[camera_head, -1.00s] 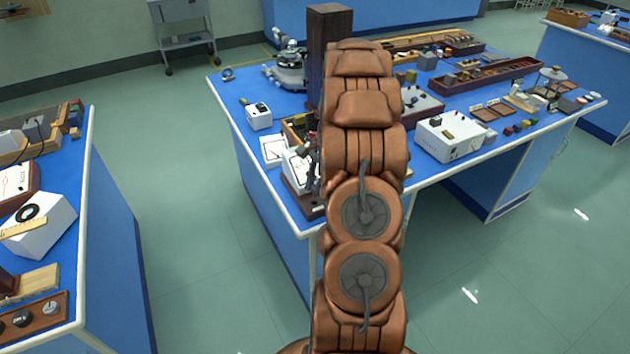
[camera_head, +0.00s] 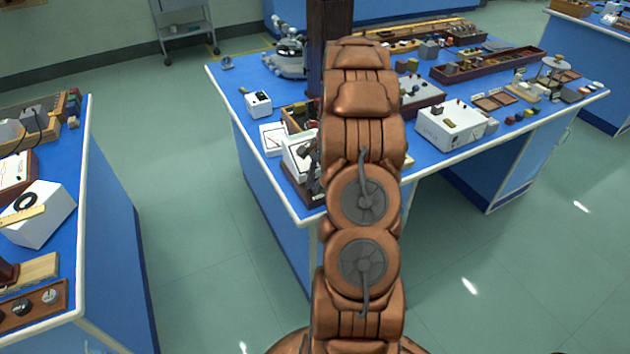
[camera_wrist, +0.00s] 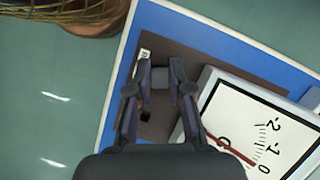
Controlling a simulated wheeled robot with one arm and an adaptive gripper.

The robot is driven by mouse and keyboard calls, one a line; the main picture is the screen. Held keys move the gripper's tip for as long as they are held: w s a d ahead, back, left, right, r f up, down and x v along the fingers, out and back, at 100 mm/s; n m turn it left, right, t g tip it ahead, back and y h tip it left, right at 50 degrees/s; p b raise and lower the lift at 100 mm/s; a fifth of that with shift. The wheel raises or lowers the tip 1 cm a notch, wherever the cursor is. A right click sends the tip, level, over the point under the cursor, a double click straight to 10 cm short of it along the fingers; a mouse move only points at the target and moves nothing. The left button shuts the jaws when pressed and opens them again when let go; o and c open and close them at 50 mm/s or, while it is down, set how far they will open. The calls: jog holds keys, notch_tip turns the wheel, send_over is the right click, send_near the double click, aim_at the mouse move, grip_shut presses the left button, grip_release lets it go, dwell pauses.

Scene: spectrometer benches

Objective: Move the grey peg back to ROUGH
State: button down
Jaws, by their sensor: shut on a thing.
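In the wrist view my gripper (camera_wrist: 161,82) is shut on the grey peg (camera_wrist: 160,77), a small grey block between the fingertips. It is over a dark brown base plate (camera_wrist: 190,62) on the blue bench. A small white label (camera_wrist: 145,53) lies by the plate's edge above the fingers; I cannot read it. A dark square hole (camera_wrist: 146,115) shows in the plate just below the fingertips. I cannot tell whether the peg touches the plate. In the head view my arm hides most of the gripper and the peg.
A white dial meter (camera_wrist: 255,125) with a red needle stands close to the right of the gripper. The bench edge (camera_wrist: 118,75) is close on the left, with green floor beyond. In the head view, a white box (camera_head: 455,125) stands right of my arm.

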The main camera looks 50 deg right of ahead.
jog(key=c, duration=1)
grip_release()
jog(key=v, duration=1.2)
jog(key=shift+a, duration=0.1)
